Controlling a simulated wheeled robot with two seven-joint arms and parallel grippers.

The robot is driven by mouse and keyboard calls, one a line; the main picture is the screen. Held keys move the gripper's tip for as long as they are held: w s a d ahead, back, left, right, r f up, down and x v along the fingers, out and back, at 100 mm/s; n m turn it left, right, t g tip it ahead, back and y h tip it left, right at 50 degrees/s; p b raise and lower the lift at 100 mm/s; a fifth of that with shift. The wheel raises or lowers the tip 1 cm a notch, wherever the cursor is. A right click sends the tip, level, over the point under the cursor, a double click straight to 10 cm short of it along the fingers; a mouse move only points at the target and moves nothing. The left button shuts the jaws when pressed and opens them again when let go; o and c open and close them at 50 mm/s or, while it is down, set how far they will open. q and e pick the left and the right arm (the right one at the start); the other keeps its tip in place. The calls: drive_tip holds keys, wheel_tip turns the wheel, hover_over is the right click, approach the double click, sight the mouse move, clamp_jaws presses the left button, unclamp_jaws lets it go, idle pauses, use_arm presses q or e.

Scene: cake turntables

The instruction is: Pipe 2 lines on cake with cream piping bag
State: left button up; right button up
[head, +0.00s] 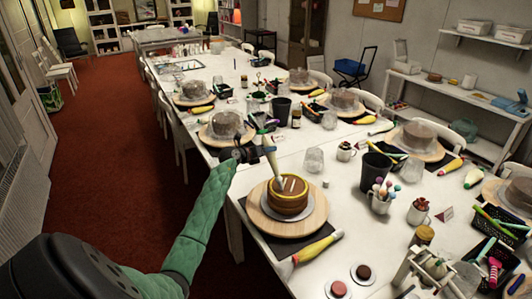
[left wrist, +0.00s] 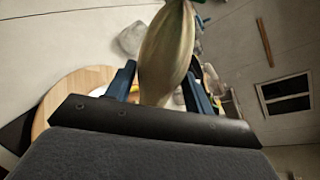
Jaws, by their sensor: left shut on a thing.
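A round brown cake (head: 288,203) with yellow bands around its side stands on a white board on a wooden turntable (head: 312,218). A short pale line shows on its brown top. My left gripper (head: 268,150) is shut on a cream piping bag (head: 273,167), just behind and left of the cake. The bag is tilted, its tip pointing down at the cake top; I cannot tell whether it touches. In the left wrist view the bag (left wrist: 168,50) sits between the blue fingers, and the turntable (left wrist: 75,90) shows at left; the bag's tip is hidden. My right gripper is not in view.
A yellow piping bag (head: 318,246) lies in front of the turntable. To the right are a dark cup (head: 375,172), a mug of coloured sticks (head: 381,204) and small round pots. Several covered cakes on turntables line the long white table (head: 330,197). A clear cup (head: 313,160) stands behind.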

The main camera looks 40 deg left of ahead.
sight(268, 144)
use_arm(q)
drive_tip(key=shift+r+p, duration=1.25)
drive_tip(key=shift+r, duration=0.55)
idle(1.3)
